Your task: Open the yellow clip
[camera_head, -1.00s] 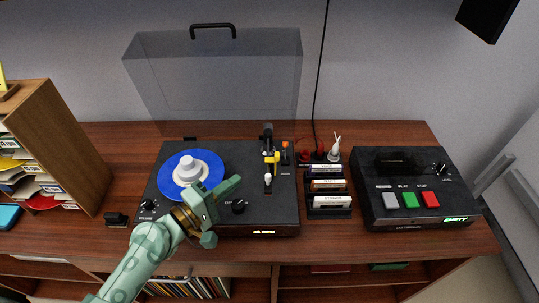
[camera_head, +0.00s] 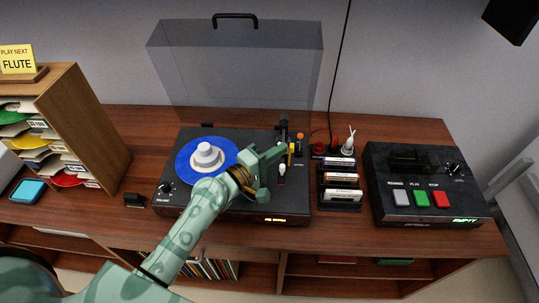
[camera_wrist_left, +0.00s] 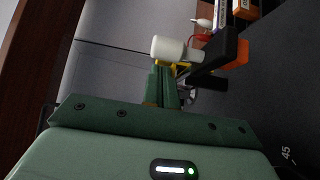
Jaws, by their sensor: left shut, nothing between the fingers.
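The yellow clip (camera_head: 291,148) is a small piece at the tonearm on the right side of the black record player. My left gripper (camera_head: 280,153) reaches across the player from the lower left, and its fingertips are at the clip and partly cover it. In the left wrist view, the shut green fingers (camera_wrist_left: 165,82) are empty and end right by a yellow part (camera_wrist_left: 181,65), beneath a white cylinder. I cannot tell whether they touch it or whether the clip is open. My right gripper is not in view.
A blue record (camera_head: 185,165) with a white centre piece lies left of the gripper. The clear lid (camera_head: 235,60) stands raised behind. A rack of cartridges (camera_head: 340,195) and a black deck with buttons (camera_head: 425,215) stand to the right. A wooden sorter (camera_head: 95,125) is at left.

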